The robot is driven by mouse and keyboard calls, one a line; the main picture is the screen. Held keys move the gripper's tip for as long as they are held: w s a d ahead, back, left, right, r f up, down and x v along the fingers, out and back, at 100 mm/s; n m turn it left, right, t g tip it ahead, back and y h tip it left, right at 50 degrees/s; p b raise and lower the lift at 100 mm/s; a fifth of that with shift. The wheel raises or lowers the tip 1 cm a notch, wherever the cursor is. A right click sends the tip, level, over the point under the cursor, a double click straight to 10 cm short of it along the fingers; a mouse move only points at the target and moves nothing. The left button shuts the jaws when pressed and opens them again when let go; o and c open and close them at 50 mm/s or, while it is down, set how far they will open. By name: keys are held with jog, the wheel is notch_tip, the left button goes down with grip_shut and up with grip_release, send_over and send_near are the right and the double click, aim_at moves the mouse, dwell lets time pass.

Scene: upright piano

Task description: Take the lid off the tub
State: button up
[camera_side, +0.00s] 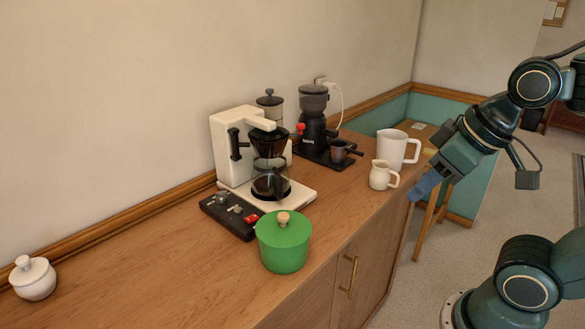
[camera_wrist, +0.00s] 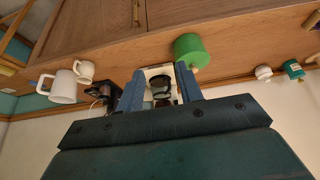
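A round green tub (camera_side: 284,250) stands upright on the wooden counter near its front edge. Its green lid (camera_side: 283,226) has a pale wooden knob (camera_side: 283,217) and is on the tub. The tub also shows in the wrist view (camera_wrist: 188,46), upside down in the picture, beyond my fingers. My gripper (camera_side: 418,189) is right of the counter in the side view, well away from the tub and pointing down-left. In the wrist view its two blue fingers (camera_wrist: 159,70) are apart with nothing held between them.
Behind the tub are a dark tray (camera_side: 228,216) with small items and a white coffee maker (camera_side: 230,165). A grinder (camera_side: 314,130), white mug (camera_side: 393,150) and cream jug (camera_side: 380,176) stand right. A white lidded pot (camera_side: 33,281) is far left; a teal jar (camera_wrist: 293,70) shows beyond it.

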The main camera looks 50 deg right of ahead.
jog(key=o, duration=1.4)
jog(key=w+a+r+n+g, duration=0.1)
jog(key=w+a+r+n, duration=0.1)
jog(key=w+n, duration=0.3)
jog(key=w+a+r+n+g, duration=0.1)
jog(key=w+r+n+g, duration=0.1)
jog(key=w+n, duration=0.35)
jog(key=n+g, duration=0.3)
jog(key=n, duration=0.4)
send_over(281, 215)
notch_tip(281, 215, down, 5)
jog(key=shift+r, duration=0.2)
jog(key=shift+f, duration=4.3)
